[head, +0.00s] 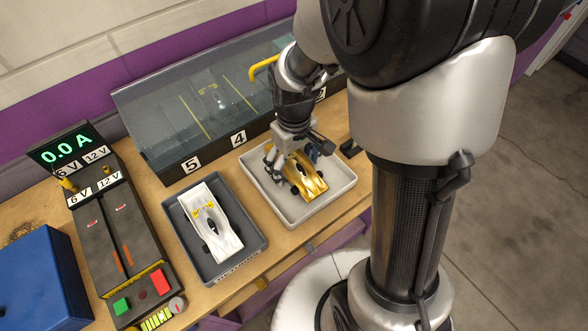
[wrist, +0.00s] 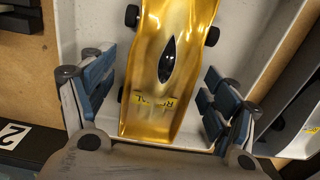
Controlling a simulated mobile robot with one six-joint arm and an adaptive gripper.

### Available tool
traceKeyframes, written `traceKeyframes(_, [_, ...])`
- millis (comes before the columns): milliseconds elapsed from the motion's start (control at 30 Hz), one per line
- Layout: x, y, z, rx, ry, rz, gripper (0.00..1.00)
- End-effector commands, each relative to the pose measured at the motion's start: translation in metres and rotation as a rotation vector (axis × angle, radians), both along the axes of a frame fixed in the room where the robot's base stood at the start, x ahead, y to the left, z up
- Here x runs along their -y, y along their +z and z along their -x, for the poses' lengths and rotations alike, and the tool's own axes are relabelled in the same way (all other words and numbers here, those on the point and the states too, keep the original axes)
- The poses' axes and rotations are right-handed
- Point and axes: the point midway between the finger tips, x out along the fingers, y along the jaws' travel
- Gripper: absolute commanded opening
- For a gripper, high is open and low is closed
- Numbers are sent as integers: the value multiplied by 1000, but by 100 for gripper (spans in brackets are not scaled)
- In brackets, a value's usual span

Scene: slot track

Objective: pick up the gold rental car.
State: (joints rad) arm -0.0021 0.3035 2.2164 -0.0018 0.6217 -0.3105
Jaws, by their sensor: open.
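The gold rental car (head: 306,179) sits in a light grey tray (head: 342,184) in the head view. My gripper (head: 289,158) is down at the car's far end in the head view. In the wrist view my gripper (wrist: 157,92) is open, with one blue-grey finger on each side of the car and a gap between each finger and the body. My gripper partly hides the car's far end in the head view.
A dark grey tray (head: 259,248) with a white car (head: 216,226) stands left of the light tray. A glass-topped case (head: 220,95) numbered 5, 4 and 2 stands behind. A control panel (head: 95,222) reading 0.0 A and a blue box (head: 40,280) are further left.

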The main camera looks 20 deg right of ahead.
Motion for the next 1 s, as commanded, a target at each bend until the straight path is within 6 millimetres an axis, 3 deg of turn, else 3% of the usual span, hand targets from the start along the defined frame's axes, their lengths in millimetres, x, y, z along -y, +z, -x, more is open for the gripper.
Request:
traceKeyframes(167, [0,1,0,1,0,0,80])
traceKeyframes(900, [0,1,0,1,0,0,31])
traceKeyframes(1000, [0,1,0,1,0,1,28])
